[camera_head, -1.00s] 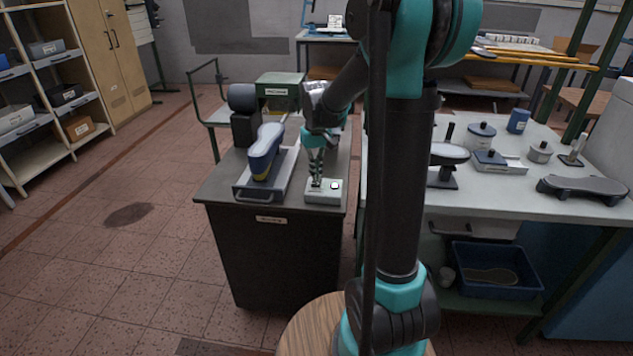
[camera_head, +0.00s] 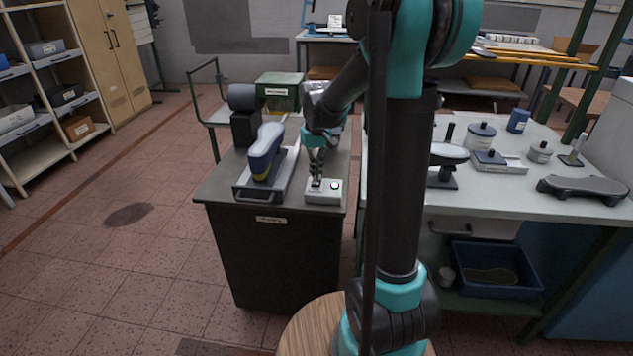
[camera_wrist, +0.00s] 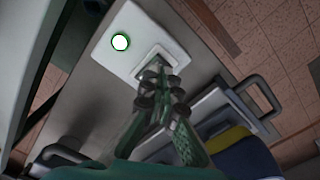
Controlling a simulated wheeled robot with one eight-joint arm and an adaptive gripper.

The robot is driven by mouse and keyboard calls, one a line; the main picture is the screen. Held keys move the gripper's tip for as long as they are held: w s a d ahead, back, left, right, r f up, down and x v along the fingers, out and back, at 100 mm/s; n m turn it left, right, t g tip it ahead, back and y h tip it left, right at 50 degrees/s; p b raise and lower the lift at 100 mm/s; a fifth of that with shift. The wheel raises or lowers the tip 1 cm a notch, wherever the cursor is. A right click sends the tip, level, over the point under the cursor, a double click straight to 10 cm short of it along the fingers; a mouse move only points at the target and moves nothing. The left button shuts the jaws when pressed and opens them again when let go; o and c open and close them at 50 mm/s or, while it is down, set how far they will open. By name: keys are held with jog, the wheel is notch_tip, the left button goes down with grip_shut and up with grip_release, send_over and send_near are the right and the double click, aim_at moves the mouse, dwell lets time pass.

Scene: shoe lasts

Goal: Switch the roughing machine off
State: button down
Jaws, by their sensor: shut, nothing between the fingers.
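The roughing machine seems to be the unit with a dark motor (camera_head: 243,99), a grey base and a blue last-shaped part (camera_head: 266,146) on the dark cabinet (camera_head: 285,243). A pale control box (camera_head: 325,196) sits at the cabinet top's front right. It has a round white lamp or button with a green rim (camera_head: 335,186), also clear in the wrist view (camera_wrist: 120,42). Beside it is a square recess (camera_wrist: 152,62) with a switch, mostly hidden by my fingers. My gripper (camera_head: 317,184) is shut and empty, pointing down, its tips at the recess; contact is unclear.
The blue part stands close left of my gripper. A white table (camera_head: 480,204) with tins and tools is on the right. A green box (camera_head: 279,91) stands behind the cabinet. The floor to the left is open.

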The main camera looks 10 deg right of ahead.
aim_at(316, 183)
jog(key=shift+f, duration=1.15)
dwell(0.5)
jog(key=shift+r, duration=3.5)
